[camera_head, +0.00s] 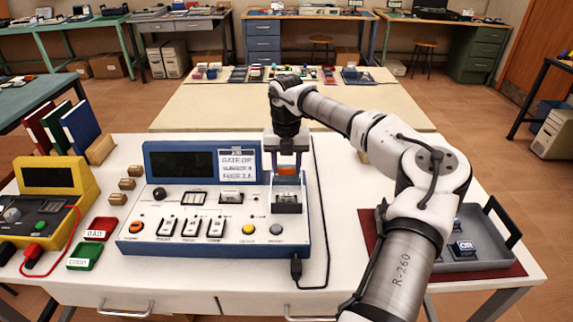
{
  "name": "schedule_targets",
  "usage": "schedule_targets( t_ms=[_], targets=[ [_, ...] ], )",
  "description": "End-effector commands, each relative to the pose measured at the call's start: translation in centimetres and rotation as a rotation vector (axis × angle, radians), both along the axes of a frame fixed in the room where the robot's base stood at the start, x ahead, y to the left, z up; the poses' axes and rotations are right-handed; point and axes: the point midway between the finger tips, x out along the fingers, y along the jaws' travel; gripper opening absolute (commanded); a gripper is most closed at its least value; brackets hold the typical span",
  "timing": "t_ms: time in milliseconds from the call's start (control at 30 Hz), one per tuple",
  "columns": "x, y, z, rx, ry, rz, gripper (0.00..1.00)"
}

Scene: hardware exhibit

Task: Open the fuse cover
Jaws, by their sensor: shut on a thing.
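The blue and white test device (190,235) stands on the white table, with a dark screen and a paper note on its raised back panel. The fuse cover (287,187) is a small pale, see-through-looking piece in a dark holder at the device's right end. My gripper (287,166) points straight down over it, its two fingers on either side of its upper part, shut on it. A small orange part shows between the fingers. Whether the cover is raised at all from its holder is hard to tell. My arm comes in from the right.
A grey tray (485,264) with blue-labelled items sits on a dark red mat at right. A yellow meter (45,178), binders, red and green labelled blocks and small wooden blocks are at left. A black cable runs beside the device's right side.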

Motion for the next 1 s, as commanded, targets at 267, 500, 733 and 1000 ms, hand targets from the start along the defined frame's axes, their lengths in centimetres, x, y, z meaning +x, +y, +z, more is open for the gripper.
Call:
schedule_targets(
  t_ms=[267, 500, 733, 1000],
  targets=[
    [0.1, 0.0, 0.0, 0.0, -0.003, 0.0, 0.62],
    [0.0, 0.0, 0.0, 0.0, -0.002, 0.0, 0.65],
    [0.1, 0.0, 1.3, 0.0, -0.004, -0.001, 0.65],
    [0.1, 0.0, 7.2, -0.001, -0.007, -0.002, 0.65]
  ],
)
